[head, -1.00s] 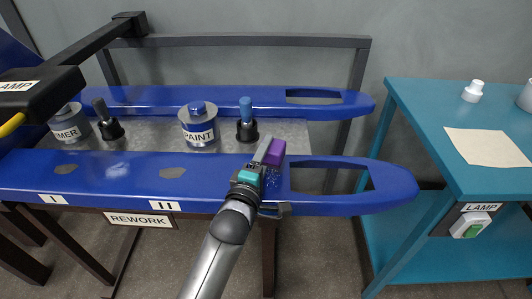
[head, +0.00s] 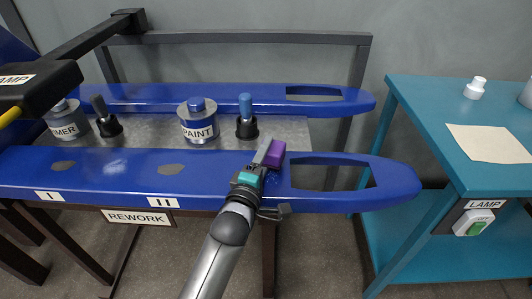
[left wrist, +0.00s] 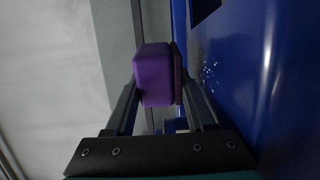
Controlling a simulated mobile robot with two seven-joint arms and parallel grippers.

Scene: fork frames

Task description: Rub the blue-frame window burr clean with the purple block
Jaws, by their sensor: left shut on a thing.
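The near blue frame (head: 215,177) lies along the work stand, with a long window opening near its right end. Pale specks, the burr (left wrist: 211,70), show on the blue surface beside the window in the left wrist view. In the head view they are small and partly behind my gripper. My left gripper (head: 266,155) is shut on the purple block (head: 276,153) just left of the window. The block also shows between the fingers in the left wrist view (left wrist: 153,75). I cannot tell whether the block touches the frame. My right gripper is not in view.
A paint can (head: 198,122), a primer can (head: 67,119) and two dark holders with handled tools stand on the grey tray between the blue frames. A black lamp arm (head: 85,48) hangs at upper left. A teal table (head: 430,130) with paper stands right.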

